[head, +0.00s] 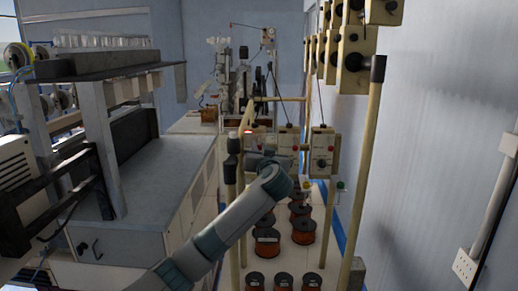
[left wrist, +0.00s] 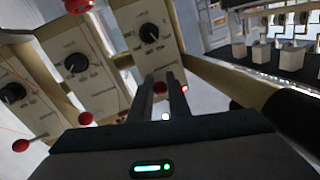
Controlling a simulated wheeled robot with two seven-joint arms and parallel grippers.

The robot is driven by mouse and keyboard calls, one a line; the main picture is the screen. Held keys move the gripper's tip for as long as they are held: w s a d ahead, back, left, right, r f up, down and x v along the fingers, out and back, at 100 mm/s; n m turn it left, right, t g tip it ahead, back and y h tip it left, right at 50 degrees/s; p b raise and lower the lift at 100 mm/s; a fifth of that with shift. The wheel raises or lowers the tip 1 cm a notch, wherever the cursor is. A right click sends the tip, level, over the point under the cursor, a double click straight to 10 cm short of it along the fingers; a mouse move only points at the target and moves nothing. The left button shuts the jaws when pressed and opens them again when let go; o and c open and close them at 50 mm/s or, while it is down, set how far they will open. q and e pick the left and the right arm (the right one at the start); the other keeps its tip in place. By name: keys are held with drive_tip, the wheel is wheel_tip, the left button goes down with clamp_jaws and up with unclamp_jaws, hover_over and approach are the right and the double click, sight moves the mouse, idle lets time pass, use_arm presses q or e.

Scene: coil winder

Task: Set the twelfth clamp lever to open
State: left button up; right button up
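My left arm comes in from the lower left of the head view, and its gripper end (head: 250,160) is by the lower row of cream control boxes, partly hidden by the arm. In the left wrist view my left gripper (left wrist: 160,77) has its two dark fingers apart with a narrow gap, nothing clearly held between them. Ahead are cream boxes (left wrist: 137,55) with black knobs (left wrist: 149,33). Red-ball levers (left wrist: 20,145) show at the left. I cannot tell which lever is the twelfth. My right gripper is not in view.
More cream boxes (head: 352,75) hang on posts at the upper right. A grey bench (head: 150,190) stands at the left. A wooden post (head: 366,180) stands near the right wall.

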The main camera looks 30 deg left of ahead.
sight(259, 145)
use_arm(q)
drive_tip(key=shift+r, duration=0.1)
clamp_jaws()
drive_tip(key=shift+d+r+g+h, duration=0.1)
drive_tip(key=shift+r+g+h, duration=0.15)
drive_tip(key=shift+g+h, duration=0.3)
drive_tip(key=shift+s+d+r+m+g+h, duration=0.15)
drive_tip(key=shift+r+m+g+h, duration=0.25)
drive_tip(key=shift+r+g+h, duration=0.65)
drive_tip(key=g, duration=0.1)
drive_tip(key=r+g+h, duration=0.1)
drive_tip(key=g, duration=0.1)
drive_tip(key=shift+h, duration=0.3)
drive_tip(key=shift+a+r+m+g+h, duration=0.2)
drive_tip(key=shift+r+m+g+h, duration=0.15)
drive_tip(key=shift+g+h, duration=0.35)
drive_tip(key=o, duration=0.8)
unclamp_jaws()
